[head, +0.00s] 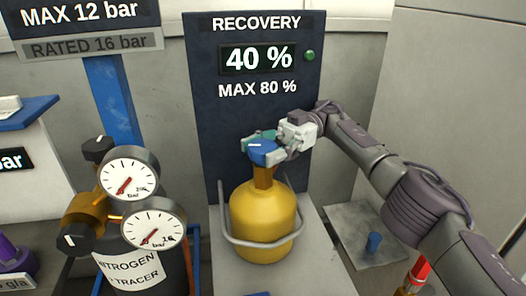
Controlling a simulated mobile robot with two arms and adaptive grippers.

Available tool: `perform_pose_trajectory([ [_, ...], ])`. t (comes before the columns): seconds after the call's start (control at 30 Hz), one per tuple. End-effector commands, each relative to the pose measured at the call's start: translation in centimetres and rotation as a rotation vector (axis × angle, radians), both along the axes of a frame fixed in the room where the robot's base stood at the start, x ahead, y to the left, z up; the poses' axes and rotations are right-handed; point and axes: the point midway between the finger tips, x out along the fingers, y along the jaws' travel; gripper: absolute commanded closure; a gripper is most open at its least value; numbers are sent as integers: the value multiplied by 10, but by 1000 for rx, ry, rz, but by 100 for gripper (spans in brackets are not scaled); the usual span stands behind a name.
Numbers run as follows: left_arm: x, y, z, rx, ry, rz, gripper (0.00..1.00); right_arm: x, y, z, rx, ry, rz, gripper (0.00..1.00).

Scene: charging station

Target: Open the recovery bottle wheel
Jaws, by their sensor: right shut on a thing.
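The recovery bottle (262,215) is a yellow cylinder standing upright in front of the dark recovery panel. Its blue wheel (263,152) with a white mark sits on top of the brass-coloured neck. My right gripper (266,147) comes in from the right and is shut on the blue wheel, with its fingers around the wheel's sides. Part of the wheel is hidden by the fingers. My left gripper is not in view.
A grey rail (230,239) curves around the bottle. The recovery panel (208,120) behind reads 40 %, max 80 %, with a green light (310,55). At left stands a nitrogen bottle (130,270) with two gauges (128,174). A blue peg (374,241) stands on a plate at right.

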Motion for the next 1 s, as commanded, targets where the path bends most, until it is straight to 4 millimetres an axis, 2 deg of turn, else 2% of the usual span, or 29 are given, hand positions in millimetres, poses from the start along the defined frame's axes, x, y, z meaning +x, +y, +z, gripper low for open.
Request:
perform_pose_trajectory([
  [0.2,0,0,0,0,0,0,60,-1,0,-1,-3,2,2,75],
  [0.23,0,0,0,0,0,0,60,-1,0,-1,-3,2,2,39],
  [0.37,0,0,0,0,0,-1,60,-1,0,-1,-3,2,2,17],
  [0.4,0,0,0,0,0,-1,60,0,0,-1,-2,1,2,15],
  [0.77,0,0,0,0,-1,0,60,0,0,4,0,-1,1,15],
  [0.87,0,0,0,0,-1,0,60,0,0,16,1,-4,1,15],
  [1.0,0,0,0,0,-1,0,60,0,0,43,0,-5,1,15],
])
